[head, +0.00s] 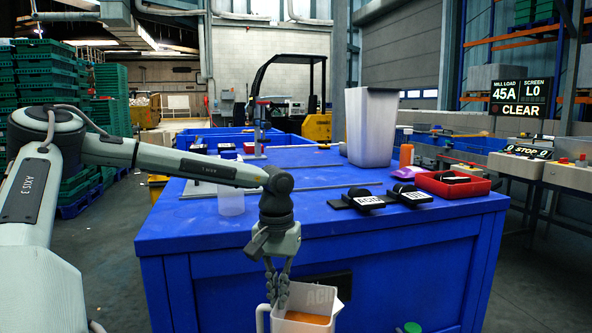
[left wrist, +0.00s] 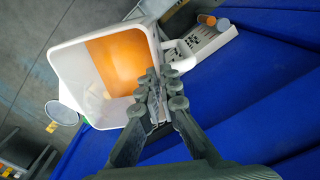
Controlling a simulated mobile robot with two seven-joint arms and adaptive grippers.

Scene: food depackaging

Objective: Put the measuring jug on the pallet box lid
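The measuring jug (head: 305,318) is a white vessel with orange contents, low in the head view before the front wall of the blue pallet box. In the left wrist view the white, squarish jug (left wrist: 75,65) appears tilted, with orange inside. My left gripper (head: 279,298) points down at its rim; its fingers (left wrist: 160,97) are close together there and look shut on it. The jug's bottom is out of frame, so I cannot tell what is beneath it. The blue pallet box lid (head: 300,212) lies behind and above the jug. My right gripper is not in view.
On the lid stand a translucent cup (head: 231,197), a tall white container (head: 371,125), two black labelled items (head: 362,199) (head: 409,195), an orange bottle (head: 406,155) and a red tray (head: 453,194). The lid's front middle and left are mostly clear.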

